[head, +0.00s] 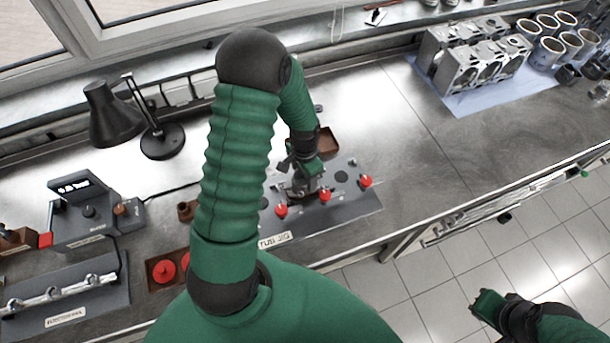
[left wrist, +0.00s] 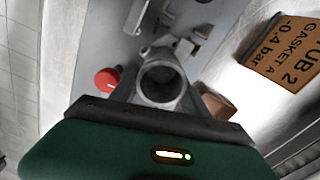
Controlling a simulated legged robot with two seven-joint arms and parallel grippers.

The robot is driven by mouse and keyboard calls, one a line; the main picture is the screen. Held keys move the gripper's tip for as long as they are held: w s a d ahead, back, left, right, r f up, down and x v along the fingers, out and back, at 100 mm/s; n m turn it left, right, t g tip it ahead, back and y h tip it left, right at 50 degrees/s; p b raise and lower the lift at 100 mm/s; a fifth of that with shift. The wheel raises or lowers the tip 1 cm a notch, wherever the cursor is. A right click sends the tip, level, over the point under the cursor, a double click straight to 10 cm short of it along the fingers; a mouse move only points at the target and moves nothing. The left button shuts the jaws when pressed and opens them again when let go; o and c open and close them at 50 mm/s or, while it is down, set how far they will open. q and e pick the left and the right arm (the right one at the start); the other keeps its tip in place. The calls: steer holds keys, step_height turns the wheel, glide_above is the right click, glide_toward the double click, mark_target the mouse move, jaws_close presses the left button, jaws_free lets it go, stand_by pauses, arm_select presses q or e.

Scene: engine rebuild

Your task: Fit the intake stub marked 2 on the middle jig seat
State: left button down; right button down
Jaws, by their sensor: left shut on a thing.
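A dark round spot (head: 341,177) on the plate is bare. My right gripper (head: 487,304) is over the floor, away from the bench.
A brown card (left wrist: 287,52) reading "STUB 2, GASKET A, -0.4 bar" lies beside the jig. A brown tray (head: 328,140) stands behind the plate. A black lamp (head: 113,118) and a grey display unit (head: 85,222) stand left. Bench right of the jig is clear.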

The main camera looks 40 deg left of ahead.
arm_select(q)
steer(key=shift+a+f, duration=0.1)
steer(key=shift+f, duration=0.05)
steer(key=shift+c, duration=2.3)
jaws_free()
step_height(320, 180, up, 8)
steer(key=p, duration=0.6)
steer(key=shift+f+p, duration=0.25)
steer(key=shift+p, duration=0.1)
